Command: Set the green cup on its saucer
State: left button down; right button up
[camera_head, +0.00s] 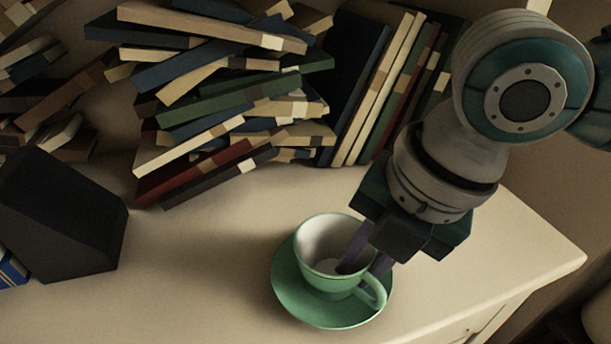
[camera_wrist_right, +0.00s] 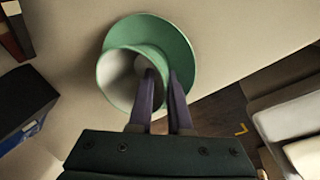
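The green cup (camera_head: 325,284), pale inside, stands roughly upright over the green saucer (camera_head: 293,302), inside its rim. Whether its base rests fully on the saucer is hidden. Its handle (camera_head: 374,294) points to the lower right. My right gripper (camera_head: 367,257) reaches down from the right and straddles the cup wall. One purple finger is inside the cup, the other outside near the handle. The right wrist view shows the cup (camera_wrist_right: 112,83), the saucer (camera_wrist_right: 181,46) and my right fingers (camera_wrist_right: 162,80) with a visible gap between them. My left gripper is out of view.
Stacked books (camera_head: 230,95) and upright books (camera_head: 380,85) stand behind the cup. A dark box-like object (camera_head: 60,215) is at the left. The pale tabletop (camera_head: 200,260) left of the saucer is clear. The table's edge lies to the right and front.

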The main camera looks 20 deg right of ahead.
jog(key=p+v, duration=0.3)
jog(key=v, duration=0.8)
jog(key=s+a+f+m+y, duration=0.1)
jog(key=s+a+m+y, duration=0.15)
jog(key=a+m, duration=0.3)
jog(key=s+d+f+m+h, duration=0.2)
jog(key=s+d+f+m, duration=0.1)
jog(key=m, duration=0.6)
jog(key=s+d+f+m+t+h, duration=0.1)
jog(key=s+d+f+m+h, duration=0.1)
jog(key=s+d+m, duration=0.4)
jog(key=f+m, duration=0.1)
jog(key=m, duration=0.3)
jog(key=shift+s+f+h, duration=0.15)
jog(key=shift+s+h, duration=0.2)
jog(key=shift+d+m, duration=0.1)
jog(key=shift+m, duration=0.15)
notch_tip(320, 180, up, 54)
jog(key=p, duration=5.4)
